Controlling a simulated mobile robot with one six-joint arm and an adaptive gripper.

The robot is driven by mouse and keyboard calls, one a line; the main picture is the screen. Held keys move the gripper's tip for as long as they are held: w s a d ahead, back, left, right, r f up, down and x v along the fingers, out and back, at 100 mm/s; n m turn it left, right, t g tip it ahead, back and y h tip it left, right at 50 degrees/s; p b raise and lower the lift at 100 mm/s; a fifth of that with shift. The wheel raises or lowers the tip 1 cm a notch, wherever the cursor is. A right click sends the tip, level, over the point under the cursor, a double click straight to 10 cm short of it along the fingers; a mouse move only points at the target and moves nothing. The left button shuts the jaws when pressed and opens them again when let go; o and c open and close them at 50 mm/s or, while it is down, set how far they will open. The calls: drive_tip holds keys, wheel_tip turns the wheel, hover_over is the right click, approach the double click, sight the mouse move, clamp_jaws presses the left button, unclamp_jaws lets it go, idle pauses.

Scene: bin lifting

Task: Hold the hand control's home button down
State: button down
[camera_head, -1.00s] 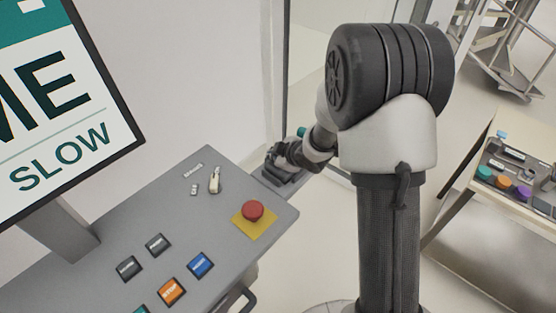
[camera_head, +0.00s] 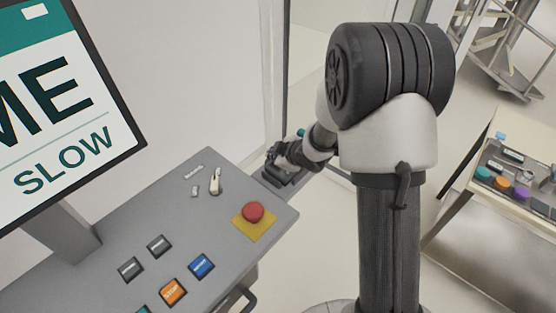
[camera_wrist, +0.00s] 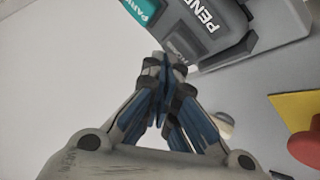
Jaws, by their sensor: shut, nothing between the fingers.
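The hand control (camera_wrist: 215,30) is a dark grey box lettered "PEND…" at the top of the wrist view. In the head view it sits (camera_head: 270,180) at the far end of the console, partly hidden by my gripper. A teal button (camera_wrist: 142,10) lettered "PARK" is on it. A grey home button (camera_wrist: 178,46) with small, blurred lettering is just beyond my fingertips. My gripper (camera_wrist: 166,66) is shut and empty, its tips right at this button. I cannot tell whether they touch or press it. The gripper also shows small in the head view (camera_head: 283,158).
The grey console (camera_head: 215,230) carries a red mushroom button (camera_head: 253,212) on a yellow plate, a pale lever switch (camera_head: 215,182) and several push buttons. A screen (camera_head: 65,120) reads "…ME" and "SLOW". A side table (camera_head: 490,150) with coloured knobs stands right.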

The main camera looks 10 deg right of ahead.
drive_tip(key=shift+r, duration=0.5)
drive_tip(key=shift+r+p, duration=2.4)
